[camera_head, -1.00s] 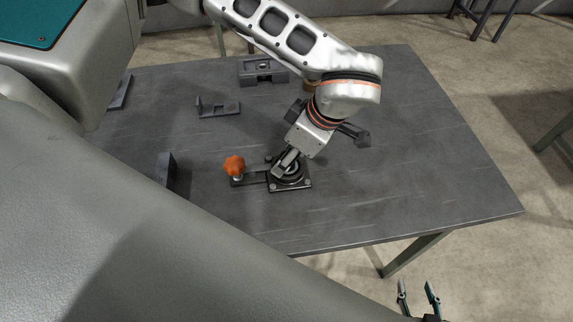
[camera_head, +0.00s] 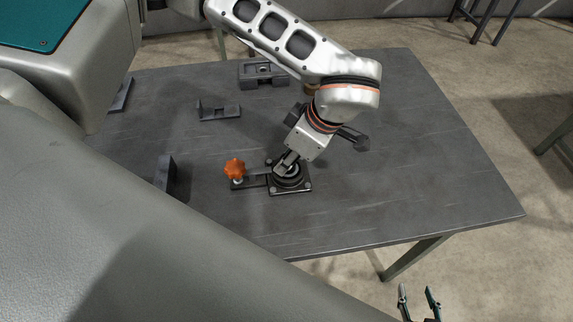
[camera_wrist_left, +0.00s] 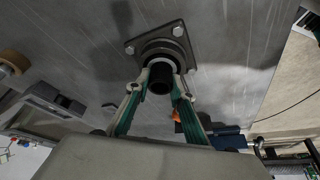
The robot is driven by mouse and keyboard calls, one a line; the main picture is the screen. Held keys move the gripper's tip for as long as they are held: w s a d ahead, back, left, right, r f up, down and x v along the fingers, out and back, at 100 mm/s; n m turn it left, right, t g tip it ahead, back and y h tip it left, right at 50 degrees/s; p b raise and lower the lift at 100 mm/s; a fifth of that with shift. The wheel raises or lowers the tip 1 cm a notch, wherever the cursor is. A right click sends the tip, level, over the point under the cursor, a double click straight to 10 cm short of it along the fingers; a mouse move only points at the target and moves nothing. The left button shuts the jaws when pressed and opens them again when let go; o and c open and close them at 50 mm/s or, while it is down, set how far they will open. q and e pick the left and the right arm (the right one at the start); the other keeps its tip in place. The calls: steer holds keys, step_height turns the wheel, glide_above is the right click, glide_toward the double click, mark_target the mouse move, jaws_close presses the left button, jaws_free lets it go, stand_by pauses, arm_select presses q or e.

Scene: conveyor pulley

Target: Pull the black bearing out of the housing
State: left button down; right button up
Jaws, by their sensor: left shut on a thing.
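The housing (camera_head: 303,187), a dark square flange with corner bolts, lies on the table in the head view. It also shows at the top of the left wrist view (camera_wrist_left: 183,45). The black bearing (camera_wrist_left: 160,75) is a dark round part with a hollow centre, at the housing's middle. My left gripper (camera_wrist_left: 162,90) has its green-lined fingers on both sides of the bearing and is shut on it. In the head view the left gripper (camera_head: 283,166) comes down over the housing. I cannot tell how far the bearing sits inside. My right gripper (camera_head: 420,302) is open and empty beyond the table's front edge.
An orange knob (camera_head: 235,168) stands on a bar beside the housing. A dark bracket (camera_head: 219,111), a grey block (camera_head: 262,73) and an upright plate (camera_head: 165,172) lie farther off. The table's right part (camera_head: 440,170) is clear.

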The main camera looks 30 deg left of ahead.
arm_select(q)
steer(key=shift+r, duration=0.45)
steer(key=shift+r+p, duration=0.25)
steer(key=shift+p, duration=0.05)
steer(key=shift+r+p, duration=1.55)
steer(key=shift+r, duration=1.05)
steer(key=shift+f, duration=0.1)
